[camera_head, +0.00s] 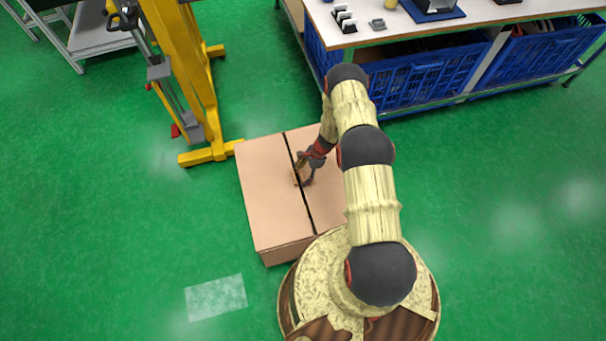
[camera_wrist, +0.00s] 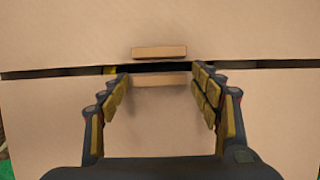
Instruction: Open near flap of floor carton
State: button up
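The floor carton (camera_head: 270,200) is a brown box on the green floor, its top flaps meeting at a dark narrow slit. In the wrist view, one flap (camera_wrist: 60,35) lies above the slit and another flap (camera_wrist: 50,110) below it. Each has a small tab at the slit's middle: an upper tab (camera_wrist: 159,52) and a lower tab (camera_wrist: 160,79). My gripper (camera_head: 302,172) is over the carton's top near the slit. In the wrist view my gripper (camera_wrist: 160,88) is open, its fingers on either side of the lower tab with nothing clearly held. Contact with the carton cannot be told.
A yellow lift frame (camera_head: 190,70) stands at the carton's upper left, its foot close to the carton's corner. A workbench (camera_head: 460,25) with blue crates (camera_head: 420,85) is at the upper right. A pale patch (camera_head: 216,297) marks the floor; the floor at left and right is clear.

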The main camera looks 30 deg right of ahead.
jog(key=c, duration=1.3)
jog(key=shift+c, duration=0.5)
